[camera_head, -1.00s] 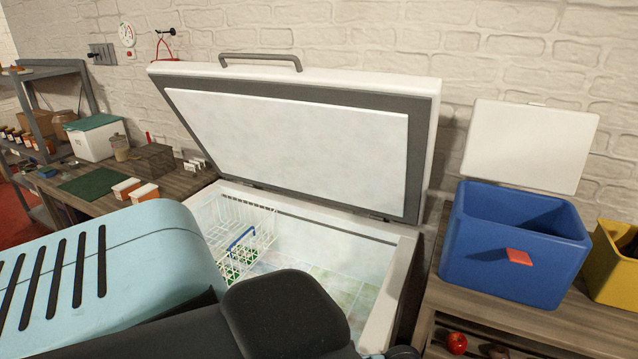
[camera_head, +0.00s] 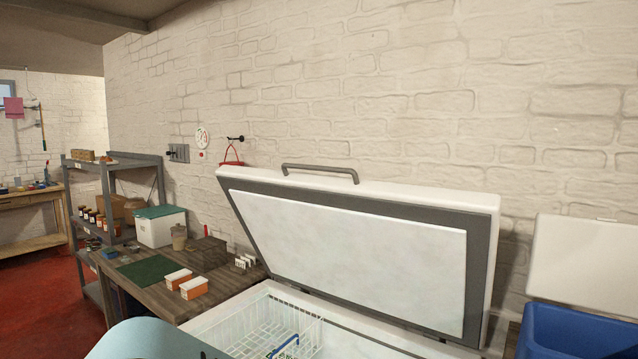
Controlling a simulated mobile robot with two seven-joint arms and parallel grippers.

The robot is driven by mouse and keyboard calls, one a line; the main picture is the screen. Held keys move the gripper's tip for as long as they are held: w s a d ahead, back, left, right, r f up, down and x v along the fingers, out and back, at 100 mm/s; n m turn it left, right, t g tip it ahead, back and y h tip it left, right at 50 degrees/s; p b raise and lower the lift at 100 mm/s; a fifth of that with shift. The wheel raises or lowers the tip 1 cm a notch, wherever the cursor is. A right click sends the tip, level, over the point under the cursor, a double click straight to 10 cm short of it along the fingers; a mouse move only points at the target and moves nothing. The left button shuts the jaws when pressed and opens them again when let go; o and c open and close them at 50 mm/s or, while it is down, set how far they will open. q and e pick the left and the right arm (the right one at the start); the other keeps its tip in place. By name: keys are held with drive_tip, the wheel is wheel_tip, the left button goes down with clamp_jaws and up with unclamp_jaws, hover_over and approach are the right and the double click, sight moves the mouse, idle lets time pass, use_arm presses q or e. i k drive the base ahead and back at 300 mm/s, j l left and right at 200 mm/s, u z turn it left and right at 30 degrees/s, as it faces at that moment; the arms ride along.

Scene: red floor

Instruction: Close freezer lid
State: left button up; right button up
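The chest freezer (camera_head: 212,325) stands low in the view, and its near part is cut off by the bottom edge. Its lid (camera_head: 350,252) is raised, tilted back near the brick wall, with a pale inner panel facing me. A grey bar handle (camera_head: 320,172) sits on the lid's upper edge. A white wire basket (camera_head: 255,328) with a blue handle piece hangs inside the freezer at the left. Neither gripper is in view. Part of my own light blue body shows at the bottom left.
A wooden workbench (camera_head: 150,298) left of the freezer holds small boxes, a green mat and a white bin (camera_head: 160,228) with a green lid. A grey shelf (camera_head: 110,175) stands beyond. A blue cooler (camera_head: 575,335) with its lid up is at the right. Red floor (camera_head: 40,290) is open at far left.

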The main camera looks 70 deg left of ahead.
sight(421, 258)
drive_tip(key=u, duration=2.55)
drive_tip(key=l+u, duration=0.2)
drive_tip(key=l, duration=0.65)
drive_tip(key=i+l, duration=0.15)
drive_tip(key=l, duration=0.5)
